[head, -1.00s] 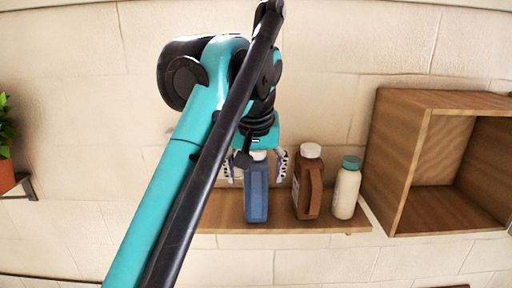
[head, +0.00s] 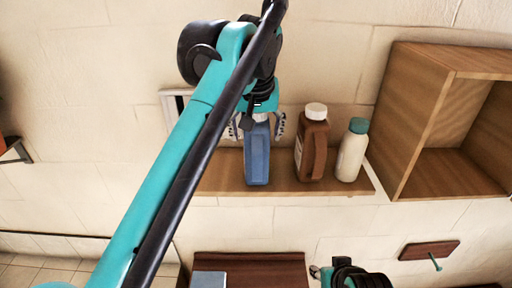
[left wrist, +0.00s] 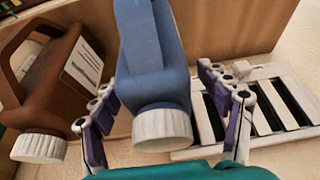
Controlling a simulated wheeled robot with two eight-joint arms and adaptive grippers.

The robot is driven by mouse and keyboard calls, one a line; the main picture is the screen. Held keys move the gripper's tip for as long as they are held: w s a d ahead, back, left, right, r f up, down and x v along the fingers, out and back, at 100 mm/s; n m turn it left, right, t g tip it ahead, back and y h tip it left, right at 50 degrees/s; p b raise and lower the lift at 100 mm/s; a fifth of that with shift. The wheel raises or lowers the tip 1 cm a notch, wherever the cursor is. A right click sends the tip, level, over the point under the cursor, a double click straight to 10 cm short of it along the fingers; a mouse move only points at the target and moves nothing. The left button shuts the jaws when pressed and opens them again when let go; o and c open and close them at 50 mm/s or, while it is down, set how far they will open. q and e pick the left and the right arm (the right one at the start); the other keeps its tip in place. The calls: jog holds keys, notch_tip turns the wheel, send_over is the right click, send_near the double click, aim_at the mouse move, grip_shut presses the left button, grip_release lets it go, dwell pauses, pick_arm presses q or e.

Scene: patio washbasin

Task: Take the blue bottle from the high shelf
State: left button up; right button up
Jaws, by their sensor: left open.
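The blue bottle (head: 257,160) stands on the wooden high shelf (head: 225,184), at the left of the row of bottles. My left gripper (head: 258,128) is at the bottle's top, with one finger on each side. In the left wrist view the blue bottle (left wrist: 152,60) and its white cap lie between the open fingers of my left gripper (left wrist: 165,108). A gap shows on the right side; the left finger is close to the bottle. The blue bottle's cap is mostly hidden in the head view. Part of my right arm shows at the bottom, but I cannot make out its jaws.
A brown jug (head: 313,148) with a white cap stands right of the blue bottle, then a white bottle (head: 352,152) with a teal cap. A wooden box shelf (head: 400,120) is at the right. A white slatted vent (left wrist: 275,105) is on the wall.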

pick_arm(q)
jog(key=shift+s+d+r, duration=0.1)
jog(key=shift+s, duration=0.3)
jog(key=shift+w, duration=0.25)
jog(key=c, duration=1.2)
grip_shut()
jog(key=shift+s, duration=0.1)
